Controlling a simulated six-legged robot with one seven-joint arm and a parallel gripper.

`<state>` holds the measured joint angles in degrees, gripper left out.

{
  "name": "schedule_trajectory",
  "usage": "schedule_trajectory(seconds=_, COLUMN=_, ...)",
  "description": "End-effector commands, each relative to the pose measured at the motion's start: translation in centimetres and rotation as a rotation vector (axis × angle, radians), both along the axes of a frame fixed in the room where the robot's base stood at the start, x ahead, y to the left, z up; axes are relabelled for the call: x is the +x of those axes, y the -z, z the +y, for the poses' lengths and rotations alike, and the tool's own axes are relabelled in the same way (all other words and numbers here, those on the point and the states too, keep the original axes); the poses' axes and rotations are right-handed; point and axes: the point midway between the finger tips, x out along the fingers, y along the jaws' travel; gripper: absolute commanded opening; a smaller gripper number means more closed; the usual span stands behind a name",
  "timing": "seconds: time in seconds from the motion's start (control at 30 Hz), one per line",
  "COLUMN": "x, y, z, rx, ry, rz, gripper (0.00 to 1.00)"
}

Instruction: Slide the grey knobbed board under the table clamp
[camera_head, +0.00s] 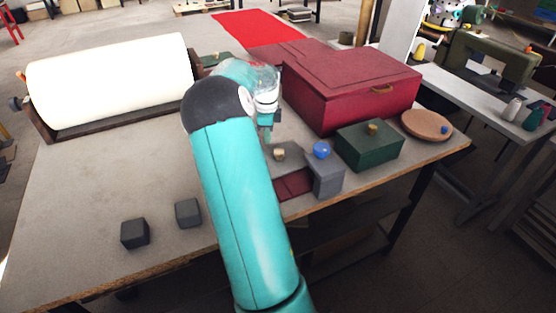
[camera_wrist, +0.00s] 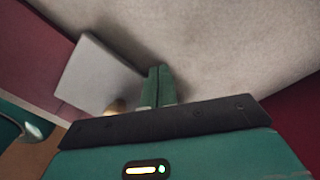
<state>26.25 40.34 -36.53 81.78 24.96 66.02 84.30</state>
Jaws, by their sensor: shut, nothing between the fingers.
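The grey board (camera_wrist: 97,76) lies at the left of the wrist view, with a brass knob (camera_wrist: 116,106) near its lower edge. In the head view the knob (camera_head: 279,152) shows just in front of my arm's end, and the board blends with the table. My gripper (camera_wrist: 159,70) is shut and empty. Its green fingers are beside the board's right edge; I cannot tell if they touch it. In the head view my gripper (camera_head: 268,134) points down behind the knob. A grey block with a blue knob (camera_head: 325,172), seemingly the table clamp, stands at the front edge, right of the board's knob.
A dark red flat piece (camera_head: 293,185) lies left of the grey block. A large red box (camera_head: 345,88), a green box (camera_head: 369,148) and a round brown disc (camera_head: 426,125) stand to the right. Two dark cubes (camera_head: 135,233) sit front left. A white roll (camera_head: 110,80) lies behind.

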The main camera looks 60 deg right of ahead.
Motion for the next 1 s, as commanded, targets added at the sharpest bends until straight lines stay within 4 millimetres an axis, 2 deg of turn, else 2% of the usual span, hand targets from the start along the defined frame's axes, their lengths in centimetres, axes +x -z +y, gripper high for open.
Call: schedule_trajectory(seconds=1.0, x=-2.4, y=0.0, z=1.4, rx=0.001, ry=0.001, rz=0.0, gripper=0.0)
